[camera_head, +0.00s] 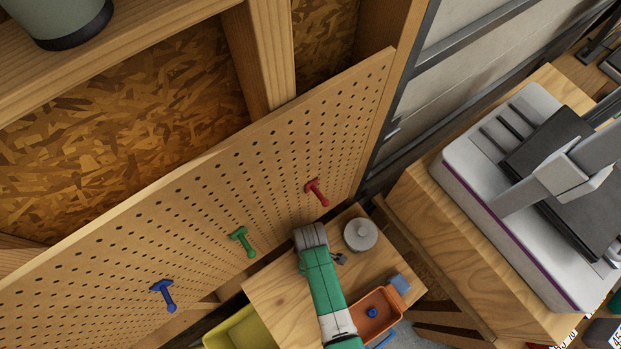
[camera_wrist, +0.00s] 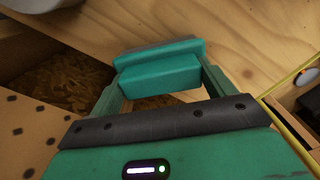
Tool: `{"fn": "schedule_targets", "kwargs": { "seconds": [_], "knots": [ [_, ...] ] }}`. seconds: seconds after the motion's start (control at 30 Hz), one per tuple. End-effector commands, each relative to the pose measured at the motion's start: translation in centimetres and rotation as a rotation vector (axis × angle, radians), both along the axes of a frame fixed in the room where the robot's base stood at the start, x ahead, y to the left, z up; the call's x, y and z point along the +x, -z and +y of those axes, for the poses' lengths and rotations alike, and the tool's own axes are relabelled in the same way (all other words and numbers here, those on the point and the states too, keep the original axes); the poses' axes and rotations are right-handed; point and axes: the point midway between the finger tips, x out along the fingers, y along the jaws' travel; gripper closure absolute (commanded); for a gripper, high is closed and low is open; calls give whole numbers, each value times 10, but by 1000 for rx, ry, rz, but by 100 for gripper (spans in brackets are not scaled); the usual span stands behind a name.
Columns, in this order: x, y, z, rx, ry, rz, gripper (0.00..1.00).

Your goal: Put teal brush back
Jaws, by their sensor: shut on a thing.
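The teal brush (camera_wrist: 160,76) shows in the wrist view as a teal block with a grey strip along its far side. My gripper (camera_wrist: 160,84) is shut on it, with a green finger at each end of the block. Beyond the brush is a wooden surface; I cannot tell how far below it is. In the head view my green arm reaches over the small wooden table, and the gripper's tips and the brush cannot be made out. The pegboard (camera_head: 120,255) carries a blue peg (camera_head: 164,295), a green peg (camera_head: 241,241) and a red peg (camera_head: 317,192), all bare.
On the small wooden table (camera_head: 268,286) stand a round grey lidded thing (camera_head: 360,234) and an orange bin (camera_head: 378,314) with blue things. A yellow bin (camera_head: 243,332) is at the bottom. A printer (camera_head: 500,190) stands on a wooden bench at right. A wooden shelf runs upper left.

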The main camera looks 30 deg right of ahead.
Motion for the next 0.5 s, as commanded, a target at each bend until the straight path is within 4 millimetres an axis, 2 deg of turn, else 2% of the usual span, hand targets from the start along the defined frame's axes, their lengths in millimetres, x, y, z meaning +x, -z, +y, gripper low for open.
{"fn": "schedule_targets", "kwargs": {
  "seconds": [0.33,0.37,0.4,0.43,0.5],
  "knots": [
    [1,4,0,-1,0,-1,37],
    [1,3,0,-1,0,-1,13],
    [1,3,0,-1,0,-1,5],
    [1,3,0,-1,0,-1,0],
    [1,3,0,-1,0,-1,0]
  ]
}}
